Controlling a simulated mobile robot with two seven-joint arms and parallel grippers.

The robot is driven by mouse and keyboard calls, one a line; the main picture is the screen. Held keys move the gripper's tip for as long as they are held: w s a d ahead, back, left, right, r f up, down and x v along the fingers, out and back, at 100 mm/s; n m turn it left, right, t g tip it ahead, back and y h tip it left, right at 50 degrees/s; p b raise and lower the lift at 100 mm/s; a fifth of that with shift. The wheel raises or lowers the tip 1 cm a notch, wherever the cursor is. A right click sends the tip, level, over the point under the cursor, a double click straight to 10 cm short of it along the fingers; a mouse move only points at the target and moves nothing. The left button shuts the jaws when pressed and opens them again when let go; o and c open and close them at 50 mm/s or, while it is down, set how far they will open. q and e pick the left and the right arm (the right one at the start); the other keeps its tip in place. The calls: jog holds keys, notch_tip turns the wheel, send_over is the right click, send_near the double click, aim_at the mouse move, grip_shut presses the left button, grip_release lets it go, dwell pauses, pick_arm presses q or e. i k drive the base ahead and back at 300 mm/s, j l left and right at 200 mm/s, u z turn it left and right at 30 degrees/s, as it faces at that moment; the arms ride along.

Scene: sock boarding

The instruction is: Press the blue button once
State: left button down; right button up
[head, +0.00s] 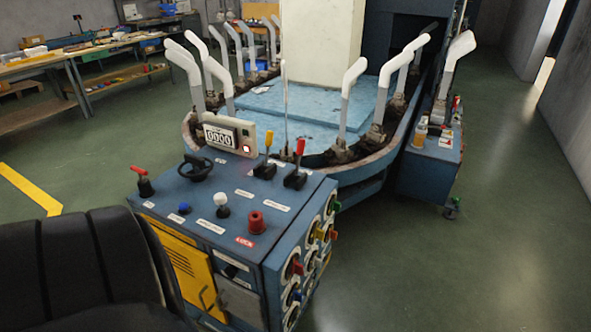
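The blue button (184,208) is a small round knob on the sloped top of the blue control console (262,222), near its front left. A white label lies beside it, and a white knob (221,211) stands to its right. Nothing covers the button. I cannot tell from this view whether it is pressed in. Neither of my grippers shows in the head view.
The console top also carries a red knob (256,222), a black handwheel (196,168), a red-handled lever (143,181) and a counter (220,136). A black seat (85,262) stands close at front left. Open floor lies right.

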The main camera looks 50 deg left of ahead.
aim_at(183, 206)
jog(key=k+j+z, duration=0.1)
jog(key=j+z, duration=0.15)
jog(key=j, duration=0.15)
jog(key=k+j+z, duration=0.25)
jog(key=j, duration=0.15)
jog(key=j+z, duration=0.3)
jog(key=k+j, duration=0.25)
jog(key=j, duration=0.2)
jog(key=k+j, duration=0.25)
jog(key=j, duration=0.2)
jog(key=k+j, duration=0.2)
jog(key=j, duration=0.25)
jog(key=k+j, duration=0.25)
jog(key=j, duration=0.2)
jog(key=k+j, duration=0.25)
jog(key=j, duration=0.2)
jog(key=k+j, duration=0.25)
jog(key=j, duration=0.2)
jog(key=k+j, duration=0.2)
jog(key=j, duration=0.25)
jog(key=k+j, duration=0.25)
jog(key=j, duration=0.2)
